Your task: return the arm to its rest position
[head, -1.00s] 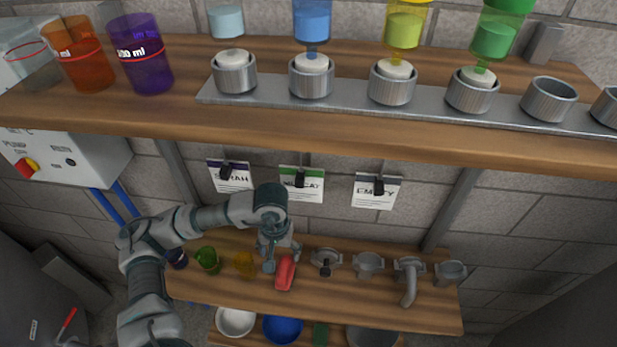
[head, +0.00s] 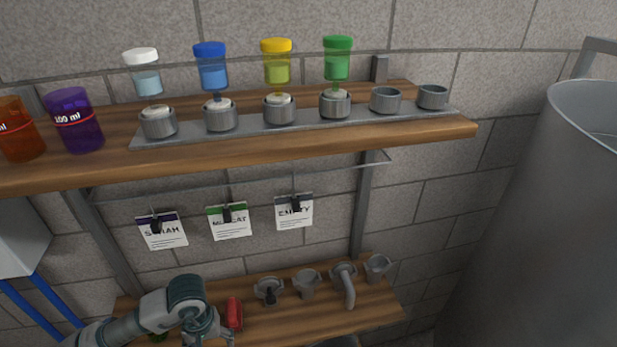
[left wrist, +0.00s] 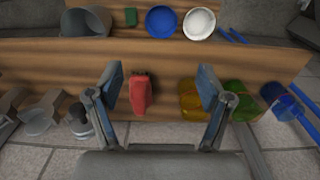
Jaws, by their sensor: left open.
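My left arm comes in at the lower left of the head view. Its gripper (head: 208,338) is at the bottom edge, over the lower wooden shelf (head: 290,325), with its fingertips partly cut off. In the left wrist view the gripper (left wrist: 160,90) is open, its two fingers apart and nothing held between them. A red object (left wrist: 140,94) lies on the shelf beyond, nearer the picture's left finger; it also shows in the head view (head: 234,313), just right of the gripper. My right gripper is in neither view.
The upper shelf (head: 300,148) overhangs with jars in metal cups (head: 220,115). Tags (head: 228,221) hang below it. Metal fittings (head: 307,284) stand on the lower shelf. A large grey tank (head: 545,220) fills the right. Yellow (left wrist: 192,100) and green (left wrist: 238,98) cups stand near the gripper.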

